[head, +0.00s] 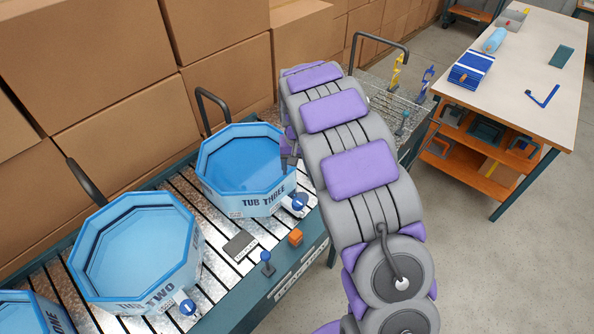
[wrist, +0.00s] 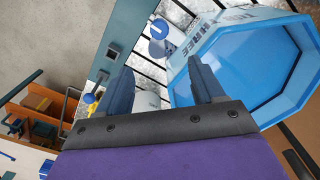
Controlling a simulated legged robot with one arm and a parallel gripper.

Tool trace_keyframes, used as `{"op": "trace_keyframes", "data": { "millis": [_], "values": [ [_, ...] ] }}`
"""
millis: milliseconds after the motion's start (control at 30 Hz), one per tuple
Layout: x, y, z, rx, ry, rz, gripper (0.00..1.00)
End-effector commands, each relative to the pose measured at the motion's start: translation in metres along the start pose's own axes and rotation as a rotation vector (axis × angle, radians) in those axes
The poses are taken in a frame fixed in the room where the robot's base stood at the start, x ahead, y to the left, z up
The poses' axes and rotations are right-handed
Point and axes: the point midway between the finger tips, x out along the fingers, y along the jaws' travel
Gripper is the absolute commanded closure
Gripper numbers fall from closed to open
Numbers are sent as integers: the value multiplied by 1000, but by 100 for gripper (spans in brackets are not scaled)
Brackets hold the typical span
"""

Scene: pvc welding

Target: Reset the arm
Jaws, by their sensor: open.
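My arm, grey with purple pads, reaches from the lower right of the head view up over the roller table. My gripper (wrist: 164,90) shows in the wrist view with its two dark fingers apart and nothing between them. In the head view the arm hides most of it. In the wrist view the fingers are over the table's edge, close to the blue tub marked TUB THREE (wrist: 255,65). I cannot tell whether they touch it. The same tub (head: 243,165) stands left of my arm in the head view, with blue liquid or a blue floor inside.
Tub two (head: 140,245) and tub one (head: 25,312) stand on the roller table (head: 180,190) to the left. Cardboard boxes (head: 120,110) line the back. A workbench (head: 520,70) stands right; floor between is clear.

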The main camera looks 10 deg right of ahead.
Motion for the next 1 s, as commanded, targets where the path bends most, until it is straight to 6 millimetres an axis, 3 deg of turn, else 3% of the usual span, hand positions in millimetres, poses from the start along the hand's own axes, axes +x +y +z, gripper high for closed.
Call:
{"op": "trace_keyframes", "data": {
  "millis": [567,767,1000],
  "values": [
    [-7,3,6,2,-1,4,32],
    [-43,18,45,10,-11,24,32],
    [-88,37,115,11,-37,37,32]
  ]
}}
